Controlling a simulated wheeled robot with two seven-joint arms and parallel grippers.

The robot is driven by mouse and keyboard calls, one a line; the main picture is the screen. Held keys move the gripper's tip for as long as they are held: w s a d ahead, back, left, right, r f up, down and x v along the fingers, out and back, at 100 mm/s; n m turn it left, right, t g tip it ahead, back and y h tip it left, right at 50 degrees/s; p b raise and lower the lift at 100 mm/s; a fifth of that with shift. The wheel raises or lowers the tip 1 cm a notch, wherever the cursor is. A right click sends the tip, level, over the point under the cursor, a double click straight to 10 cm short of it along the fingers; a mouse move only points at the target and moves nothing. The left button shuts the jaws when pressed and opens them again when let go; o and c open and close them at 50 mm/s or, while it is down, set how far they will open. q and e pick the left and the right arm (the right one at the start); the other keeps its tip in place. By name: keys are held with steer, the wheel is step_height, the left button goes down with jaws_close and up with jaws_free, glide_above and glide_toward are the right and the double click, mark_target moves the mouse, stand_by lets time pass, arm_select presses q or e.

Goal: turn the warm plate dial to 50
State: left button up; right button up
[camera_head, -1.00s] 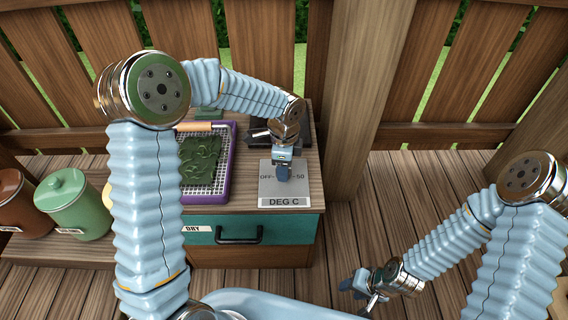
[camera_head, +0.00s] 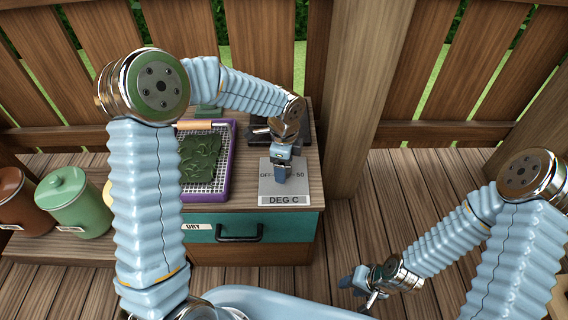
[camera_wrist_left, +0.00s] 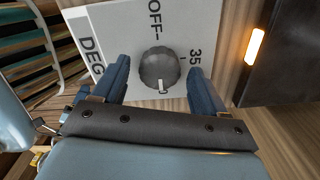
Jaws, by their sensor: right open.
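The warm plate dial (camera_wrist_left: 158,68) is a dark round knob on a pale panel (camera_wrist_left: 105,20) marked OFF, 35 and DEG in the left wrist view. Its white pointer mark faces away from OFF, toward my wrist; the 50 mark is hidden there. In the head view the panel (camera_head: 306,190) shows OFF at left and 50 at right, and my gripper covers the dial. My left gripper (camera_wrist_left: 160,78) is open, with one finger on each side of the dial and gaps between. My right gripper (camera_head: 358,285) is open and empty, low at right.
A purple-rimmed tray (camera_head: 231,165) with a mesh and dark green leaves sits left of the panel. A dark device (camera_wrist_left: 285,50) with a glowing orange light is beside the panel. A green jar (camera_head: 75,205) and a brown jar (camera_head: 22,200) stand at left.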

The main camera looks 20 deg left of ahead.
arm_select(q)
step_height(320, 180, up, 14)
stand_by(0.6)
steer(key=shift+f, duration=0.15)
